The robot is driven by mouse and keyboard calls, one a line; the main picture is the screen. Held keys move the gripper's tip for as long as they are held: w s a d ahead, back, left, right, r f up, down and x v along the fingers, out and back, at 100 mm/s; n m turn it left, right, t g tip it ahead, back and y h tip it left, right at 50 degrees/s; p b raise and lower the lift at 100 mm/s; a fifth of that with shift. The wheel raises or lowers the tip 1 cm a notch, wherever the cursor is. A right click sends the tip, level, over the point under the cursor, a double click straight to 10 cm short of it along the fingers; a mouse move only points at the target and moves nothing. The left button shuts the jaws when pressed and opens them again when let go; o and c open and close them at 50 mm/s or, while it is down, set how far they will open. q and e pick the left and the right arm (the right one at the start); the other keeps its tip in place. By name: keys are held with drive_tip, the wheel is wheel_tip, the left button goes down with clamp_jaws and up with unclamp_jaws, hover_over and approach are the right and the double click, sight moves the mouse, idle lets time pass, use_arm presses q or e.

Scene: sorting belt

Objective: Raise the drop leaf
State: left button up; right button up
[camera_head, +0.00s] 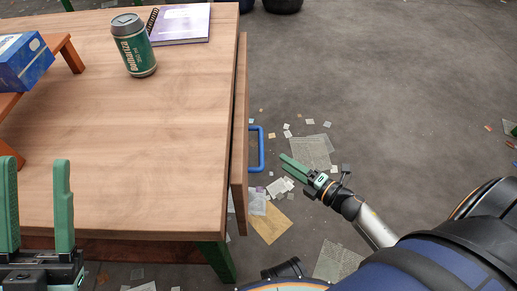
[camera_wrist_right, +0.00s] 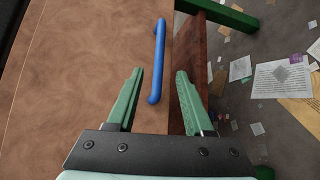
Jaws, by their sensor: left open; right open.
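The drop leaf (camera_head: 240,130) hangs down along the right edge of the wooden table (camera_head: 170,130). A blue handle (camera_head: 262,149) sticks out from its outer face. My right gripper (camera_head: 293,167) is open, to the right of the handle and apart from it. In the right wrist view the leaf (camera_wrist_right: 80,70) fills the left and middle. The blue handle (camera_wrist_right: 158,60) lies ahead, between the lines of the open fingers (camera_wrist_right: 160,95). My left gripper (camera_head: 38,190) is open and empty at the table's near left.
A green can (camera_head: 134,46), a purple notebook (camera_head: 181,24) and a blue box (camera_head: 24,62) by an orange stand (camera_head: 68,52) are on the tabletop. Papers (camera_head: 310,152) litter the grey floor right of the table. A green table leg (camera_head: 218,262) stands below the near right corner.

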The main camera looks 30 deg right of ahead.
sight(261, 145)
use_arm(q)
drive_tip(key=f+b, duration=0.1)
drive_tip(key=f, duration=0.1)
drive_tip(key=f+b, duration=0.1)
drive_tip(key=b, duration=0.1)
drive_tip(key=shift+w+d+f, duration=0.1)
drive_tip(key=shift+d+f, duration=0.1)
drive_tip(key=shift+f, duration=0.2)
use_arm(e)
drive_tip(key=x, duration=1.1)
drive_tip(key=shift+w+f, duration=0.1)
drive_tip(key=shift+w, duration=0.2)
clamp_jaws()
